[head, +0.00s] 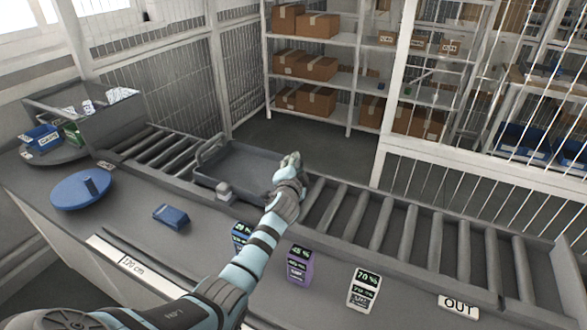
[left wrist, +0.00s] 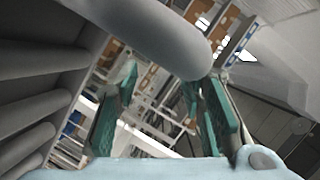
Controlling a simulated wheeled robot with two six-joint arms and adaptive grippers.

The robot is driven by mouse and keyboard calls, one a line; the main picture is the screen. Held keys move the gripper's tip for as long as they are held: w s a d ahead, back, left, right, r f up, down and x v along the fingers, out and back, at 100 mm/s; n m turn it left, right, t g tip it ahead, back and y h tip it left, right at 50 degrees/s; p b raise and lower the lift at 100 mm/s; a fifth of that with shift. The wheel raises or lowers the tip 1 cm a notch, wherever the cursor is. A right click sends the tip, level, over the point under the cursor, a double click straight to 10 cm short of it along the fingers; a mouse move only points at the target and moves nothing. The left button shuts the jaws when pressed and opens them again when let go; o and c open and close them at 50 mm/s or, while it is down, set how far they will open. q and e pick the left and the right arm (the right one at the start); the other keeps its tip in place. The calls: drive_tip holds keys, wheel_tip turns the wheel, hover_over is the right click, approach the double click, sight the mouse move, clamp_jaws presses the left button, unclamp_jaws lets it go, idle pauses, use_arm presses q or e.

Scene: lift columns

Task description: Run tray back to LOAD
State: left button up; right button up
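The tray (head: 235,160) is a grey, shallow, empty tray on the roller track. It has a raised handle at its left end. My left gripper (head: 291,160) is at the tray's right end, with its arm reaching over the counter. In the left wrist view the left gripper's teal fingers (left wrist: 165,110) stand apart. A thick grey rounded bar (left wrist: 150,35) crosses close in front of the camera; I cannot tell whether it is the tray's handle or whether the fingers touch it. No LOAD sign is readable. My right gripper is not in view.
Bare rollers (head: 160,147) lie left of the tray, and more rollers (head: 400,235) run right toward the OUT sign (head: 458,306). The counter holds a blue disc (head: 75,193), a small blue block (head: 170,215), a purple display box (head: 299,266) and a white one (head: 364,290).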

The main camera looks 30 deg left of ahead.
use_arm(q)
drive_tip(key=p+v, duration=1)
drive_tip(key=v, duration=0.6)
drive_tip(key=shift+s, duration=0.3)
drive_tip(key=shift+d+r, duration=0.1)
